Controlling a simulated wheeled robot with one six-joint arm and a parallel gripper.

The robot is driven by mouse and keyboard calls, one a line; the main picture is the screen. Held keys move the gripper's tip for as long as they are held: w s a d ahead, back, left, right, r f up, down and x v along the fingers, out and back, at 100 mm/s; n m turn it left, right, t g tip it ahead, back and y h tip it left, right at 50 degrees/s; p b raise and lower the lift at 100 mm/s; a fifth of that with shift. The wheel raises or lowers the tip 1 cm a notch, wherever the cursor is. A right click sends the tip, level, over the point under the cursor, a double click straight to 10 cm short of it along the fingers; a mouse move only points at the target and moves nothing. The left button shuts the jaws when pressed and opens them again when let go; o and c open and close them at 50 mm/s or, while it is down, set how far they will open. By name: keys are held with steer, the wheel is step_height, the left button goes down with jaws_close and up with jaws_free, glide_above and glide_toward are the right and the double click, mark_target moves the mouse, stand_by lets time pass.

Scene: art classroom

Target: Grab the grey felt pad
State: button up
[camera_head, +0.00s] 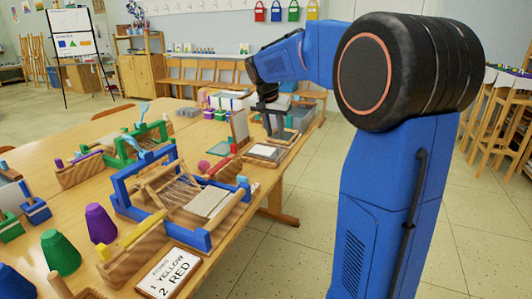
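My arm reaches over the far right end of the table. My black gripper (273,124) points down there and is small in view. I cannot tell whether its fingers are open or shut. A flat light-grey square (264,152) lies in a dark-edged tray or frame just in front of the gripper. A darker grey flat piece (284,137) lies close by the fingers, to the right. Either could be the grey felt pad; I cannot tell which. Whether the gripper touches either piece is unclear.
A blue-framed loom (165,195) and a green-framed loom (125,145) stand on the wooden table (215,265). An upright board (240,130) stands left of the gripper. A sign (168,273) and coloured cones are in front.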

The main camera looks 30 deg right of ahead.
steer(key=shift+s+x, duration=0.2)
steer(key=shift+x, duration=3.65)
steer(key=shift+a+f, duration=0.1)
steer(key=shift+a, duration=0.05)
jaws_close()
